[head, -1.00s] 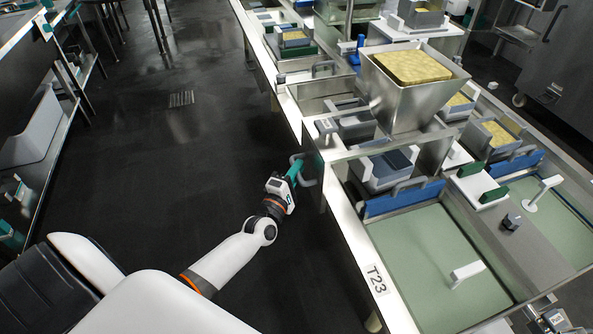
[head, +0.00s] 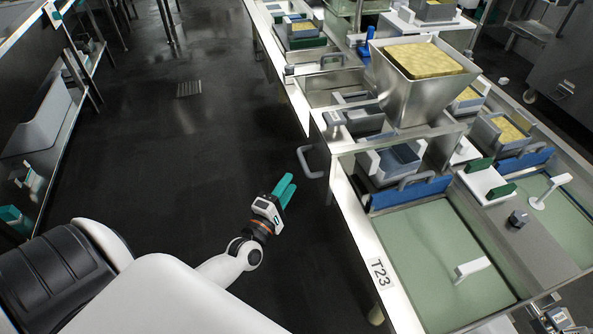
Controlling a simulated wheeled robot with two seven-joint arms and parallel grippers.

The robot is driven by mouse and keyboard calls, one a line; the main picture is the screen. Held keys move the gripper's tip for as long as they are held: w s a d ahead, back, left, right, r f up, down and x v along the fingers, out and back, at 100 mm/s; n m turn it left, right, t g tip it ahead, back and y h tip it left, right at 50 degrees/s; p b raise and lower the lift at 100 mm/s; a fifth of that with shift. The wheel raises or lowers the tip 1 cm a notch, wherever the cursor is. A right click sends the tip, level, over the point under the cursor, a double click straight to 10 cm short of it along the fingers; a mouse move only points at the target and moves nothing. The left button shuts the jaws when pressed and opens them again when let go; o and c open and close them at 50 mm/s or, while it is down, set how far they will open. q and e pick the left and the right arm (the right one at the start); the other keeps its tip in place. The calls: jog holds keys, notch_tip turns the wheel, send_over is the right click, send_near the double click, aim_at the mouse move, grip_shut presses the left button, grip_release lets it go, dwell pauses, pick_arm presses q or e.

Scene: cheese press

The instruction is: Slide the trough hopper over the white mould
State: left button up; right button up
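The trough hopper (head: 412,98) is a tapered steel bin with a yellow block in its top. It stands on a steel frame across the bench. A grey loop handle (head: 311,162) sticks out from the bench's left side below it. My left gripper (head: 285,190) is over the floor, left of the bench. Its two teal fingers are apart with nothing between them, short of the handle.
Another mould with yellow filling (head: 500,130) stands to the right. Blue gates (head: 410,193) and green-floored basins (head: 440,250) lie nearer. The dark floor (head: 170,190) to the left is clear.

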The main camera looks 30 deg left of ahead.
pick_arm(q)
jog(key=s, duration=0.3)
jog(key=shift+d+f, duration=0.15)
jog(key=shift+f, duration=0.05)
pick_arm(e)
jog(key=shift+w+r, duration=0.15)
jog(key=shift+w, duration=0.35)
